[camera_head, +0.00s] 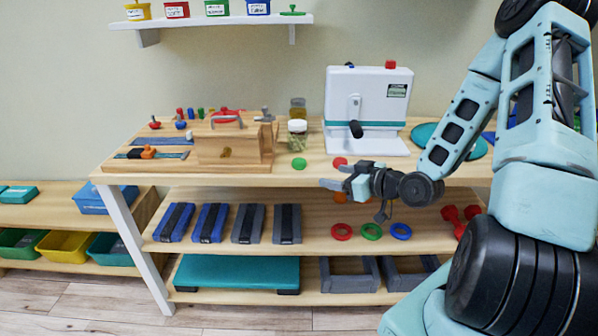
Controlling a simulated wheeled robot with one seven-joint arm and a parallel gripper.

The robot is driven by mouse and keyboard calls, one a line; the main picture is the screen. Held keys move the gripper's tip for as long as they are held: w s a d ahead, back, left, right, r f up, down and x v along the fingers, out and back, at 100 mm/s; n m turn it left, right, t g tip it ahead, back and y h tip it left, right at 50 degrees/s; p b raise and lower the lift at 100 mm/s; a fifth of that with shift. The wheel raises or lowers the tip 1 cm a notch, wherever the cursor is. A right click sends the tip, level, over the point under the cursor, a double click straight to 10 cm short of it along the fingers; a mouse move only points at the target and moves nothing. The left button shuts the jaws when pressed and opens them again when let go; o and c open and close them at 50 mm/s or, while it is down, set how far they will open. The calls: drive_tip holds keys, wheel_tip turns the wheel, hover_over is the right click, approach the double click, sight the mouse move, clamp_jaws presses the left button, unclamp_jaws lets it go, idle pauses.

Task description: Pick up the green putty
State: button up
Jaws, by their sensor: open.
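A small round green piece (299,163), which looks like the green putty, lies on the wooden bench top (240,182) near its front edge. A similar red piece (340,162) lies to its right. My gripper (336,176) is open and empty in front of the bench edge, to the right of the green piece and apart from it in the picture. Its fingers point left. A green labelled tub (216,8) stands on the wall shelf; its contents are hidden.
A wooden box (233,146) stands left of the green piece, a clear jar with white lid (297,126) behind it. A white machine (367,100) stands at the back right.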

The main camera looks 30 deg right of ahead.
drive_tip(key=d+t, duration=0.1)
drive_tip(key=d, duration=0.1)
drive_tip(key=b, duration=0.4)
approach(304, 163)
drive_tip(key=shift+m+h, duration=0.3)
drive_tip(key=shift+m, duration=0.1)
drive_tip(key=x, duration=0.6)
drive_tip(key=shift+w+a+r, duration=0.1)
drive_tip(key=shift+a+r, duration=0.05)
drive_tip(key=shift+x, duration=2.85)
drive_tip(key=shift+a, duration=0.1)
drive_tip(key=c, duration=1.1)
